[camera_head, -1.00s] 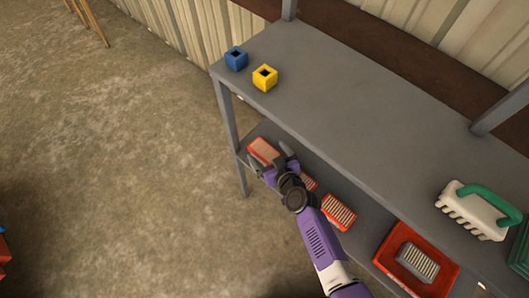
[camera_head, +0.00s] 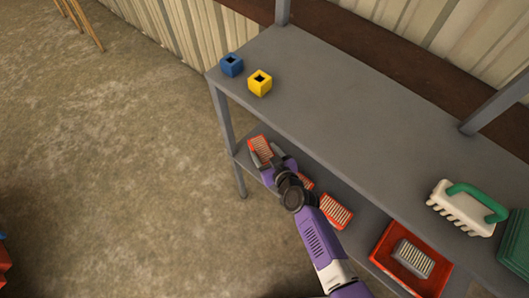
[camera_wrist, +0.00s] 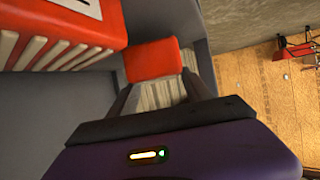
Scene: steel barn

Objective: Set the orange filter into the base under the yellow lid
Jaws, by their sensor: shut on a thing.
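An orange-red filter with cream pleats (camera_head: 260,149) is at the far left end of the lower shelf. My gripper (camera_head: 266,162) is shut on it; the pleats face up toward the head camera. In the wrist view the filter's orange end (camera_wrist: 152,60) sticks out beyond my fingers (camera_wrist: 157,92), with pale pleats between them. I cannot tell whether the filter touches the shelf. I cannot make out a base under a yellow lid.
More orange pleated filters (camera_head: 335,210) lie on the lower shelf, one partly behind my arm. A red tray (camera_head: 383,254) holds a grey pleated piece. A larger red pleated piece (camera_wrist: 70,35) is close at left in the wrist view. A white, green-handled object (camera_head: 465,207) stands above.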

